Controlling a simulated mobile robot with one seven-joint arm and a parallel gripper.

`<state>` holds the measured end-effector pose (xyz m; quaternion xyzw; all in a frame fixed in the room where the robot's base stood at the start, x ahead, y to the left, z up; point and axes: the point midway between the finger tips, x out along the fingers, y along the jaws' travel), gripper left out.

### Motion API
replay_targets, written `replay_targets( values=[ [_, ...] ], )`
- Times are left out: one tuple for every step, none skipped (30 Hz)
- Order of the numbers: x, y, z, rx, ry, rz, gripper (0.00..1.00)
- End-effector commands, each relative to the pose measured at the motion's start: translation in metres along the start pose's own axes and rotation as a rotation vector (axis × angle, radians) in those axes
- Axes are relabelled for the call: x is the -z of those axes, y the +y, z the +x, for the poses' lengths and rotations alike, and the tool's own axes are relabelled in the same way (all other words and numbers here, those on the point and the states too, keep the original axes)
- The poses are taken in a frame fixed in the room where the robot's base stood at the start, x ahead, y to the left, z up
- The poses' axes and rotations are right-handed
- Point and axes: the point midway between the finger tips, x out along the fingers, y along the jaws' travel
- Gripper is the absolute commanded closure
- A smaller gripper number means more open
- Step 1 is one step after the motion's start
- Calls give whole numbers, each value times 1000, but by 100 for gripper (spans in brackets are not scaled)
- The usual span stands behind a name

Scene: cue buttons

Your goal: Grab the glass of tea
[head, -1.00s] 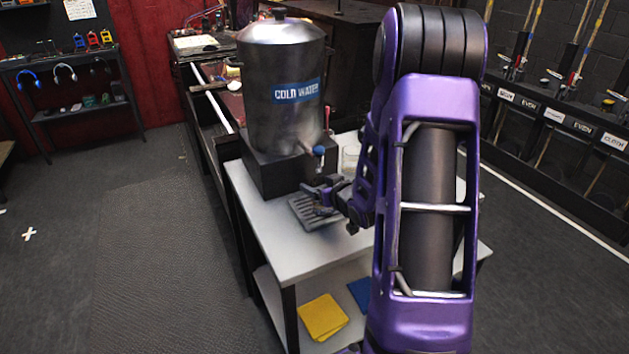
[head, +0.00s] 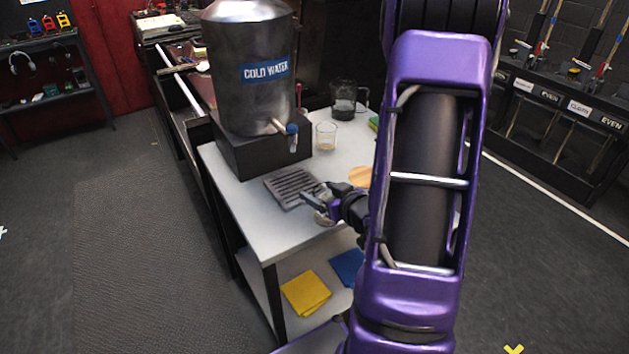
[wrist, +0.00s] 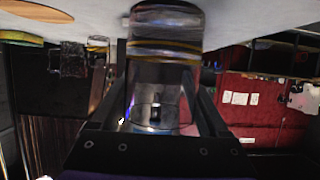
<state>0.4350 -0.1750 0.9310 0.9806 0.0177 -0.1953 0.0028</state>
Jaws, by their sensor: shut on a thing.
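My gripper (head: 324,208) is at the front edge of the table, just right of the slotted drip tray (head: 290,187). In the wrist view, which looks upside down, the gripper (wrist: 161,82) is shut on a clear glass (wrist: 163,47) with amber-yellow bands near one end. The glass stands between the two dark fingers. In the head view the held glass is mostly hidden and too small to make out. Whether it touches the tabletop is unclear. Another clear glass (head: 326,136) with a little brownish content stands farther back on the table.
The metal cold-water dispenser (head: 245,70) with a blue-handled tap (head: 292,130) stands at the back left. A dark glass jug (head: 344,98) and a round wooden disc (head: 360,176) are on the white table (head: 235,193). Yellow (head: 305,292) and blue (head: 346,266) cloths lie on the lower shelf.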

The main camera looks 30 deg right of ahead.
Motion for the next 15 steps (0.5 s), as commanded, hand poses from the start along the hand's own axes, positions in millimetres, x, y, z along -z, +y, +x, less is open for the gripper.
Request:
replay_targets(
  values=[
    [3, 0, -4, 1, -3, 2, 100],
    [2, 0, -5, 1, -2, 2, 100],
    [2, 0, -7, 1, -2, 2, 100],
    [1, 0, -8, 2, -2, 2, 100],
    [0, 0, -9, 2, -2, 1, 100],
    [0, 0, -10, 2, -1, 1, 100],
    [-1, 0, -11, 2, -1, 2, 100],
    [-2, 0, -12, 2, -2, 2, 100],
    [-2, 0, -13, 1, -2, 1, 100],
    [-3, 0, -14, 1, -1, 0, 100],
    [-3, 0, -15, 1, -1, 0, 100],
    [-4, 0, -16, 1, -1, 1, 100],
    [-4, 0, -16, 0, -1, 1, 100],
    [-5, 0, -17, 0, -1, 1, 100],
    [-5, 0, -18, 0, -1, 1, 100]
  ],
)
